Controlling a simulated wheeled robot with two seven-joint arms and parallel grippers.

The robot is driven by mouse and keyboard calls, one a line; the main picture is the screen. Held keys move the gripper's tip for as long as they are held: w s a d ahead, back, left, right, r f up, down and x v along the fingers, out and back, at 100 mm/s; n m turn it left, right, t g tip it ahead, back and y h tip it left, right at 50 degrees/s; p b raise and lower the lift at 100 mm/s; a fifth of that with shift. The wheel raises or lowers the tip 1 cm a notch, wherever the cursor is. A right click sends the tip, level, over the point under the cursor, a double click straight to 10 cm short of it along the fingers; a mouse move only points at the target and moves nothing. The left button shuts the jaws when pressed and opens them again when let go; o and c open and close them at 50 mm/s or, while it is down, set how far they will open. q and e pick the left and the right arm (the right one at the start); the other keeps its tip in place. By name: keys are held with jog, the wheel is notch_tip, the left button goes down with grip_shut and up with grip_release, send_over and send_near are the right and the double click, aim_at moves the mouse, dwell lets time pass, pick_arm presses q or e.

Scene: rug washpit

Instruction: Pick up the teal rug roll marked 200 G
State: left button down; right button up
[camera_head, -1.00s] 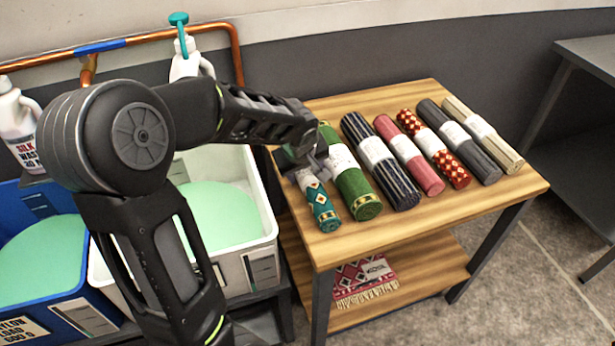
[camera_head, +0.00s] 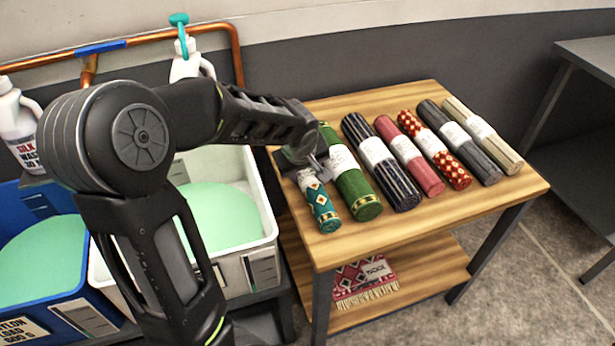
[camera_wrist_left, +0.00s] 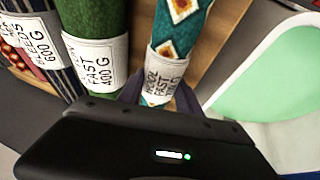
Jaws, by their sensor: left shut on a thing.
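The teal rug roll (camera_head: 321,209) has cream and orange diamonds and a white paper band. It lies at the left end of the wooden table's row of rolls. In the left wrist view the teal roll (camera_wrist_left: 181,28) shows its band, which reads 200 G. My left gripper (camera_head: 308,168) is shut on the teal roll at its band, from above. The gripper and arm hide the roll's far end in the head view. The roll appears to be still on the tabletop. My right gripper is not in view.
A green roll (camera_head: 357,193) marked 400 G lies close beside the teal one. Several more rolls lie to the right on the table (camera_head: 425,235). A white tub (camera_head: 262,262) of green liquid stands left of the table. A folded red rug (camera_head: 362,281) lies on the lower shelf.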

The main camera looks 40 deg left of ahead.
pick_arm(q)
jog(key=shift+r, duration=0.15)
notch_tip(320, 180, up, 10)
jog(key=shift+f+p, duration=0.1)
jog(key=shift+p, duration=0.45)
